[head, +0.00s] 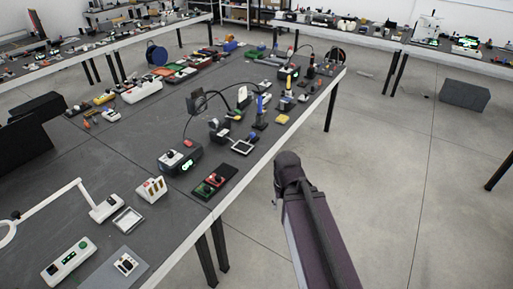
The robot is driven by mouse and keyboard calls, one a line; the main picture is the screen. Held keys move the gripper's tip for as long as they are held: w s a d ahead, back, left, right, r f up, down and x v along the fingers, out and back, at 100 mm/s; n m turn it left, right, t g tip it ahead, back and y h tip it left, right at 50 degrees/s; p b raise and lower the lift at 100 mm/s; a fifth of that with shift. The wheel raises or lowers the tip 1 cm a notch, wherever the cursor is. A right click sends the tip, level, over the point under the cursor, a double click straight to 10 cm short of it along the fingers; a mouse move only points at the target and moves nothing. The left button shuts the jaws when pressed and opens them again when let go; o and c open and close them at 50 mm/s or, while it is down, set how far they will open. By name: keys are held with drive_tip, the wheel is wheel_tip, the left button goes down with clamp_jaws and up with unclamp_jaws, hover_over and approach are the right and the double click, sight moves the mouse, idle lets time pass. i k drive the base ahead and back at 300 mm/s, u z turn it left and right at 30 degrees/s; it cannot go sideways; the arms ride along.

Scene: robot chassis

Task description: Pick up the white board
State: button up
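No single object stands out clearly as the white board. An upright white flat piece (243,94) stands on the dark table among tools, past the middle. A white-framed flat square (127,220) lies at the near left. A long white strip-shaped unit with green marks (68,262) lies at the near left edge. Which of these is the board, I cannot tell. My arm rises from the bottom of the view, right of the table and over the floor. Its visible dark end shows no fingers, so my gripper is not seen.
Clear grey floor (395,190) lies right. A grey box (465,95) stands there.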

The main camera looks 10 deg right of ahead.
sight(125, 264)
drive_tip(key=k, duration=0.85)
drive_tip(key=u, duration=0.2)
drive_tip(key=i, duration=0.9)
drive_tip(key=u, duration=0.55)
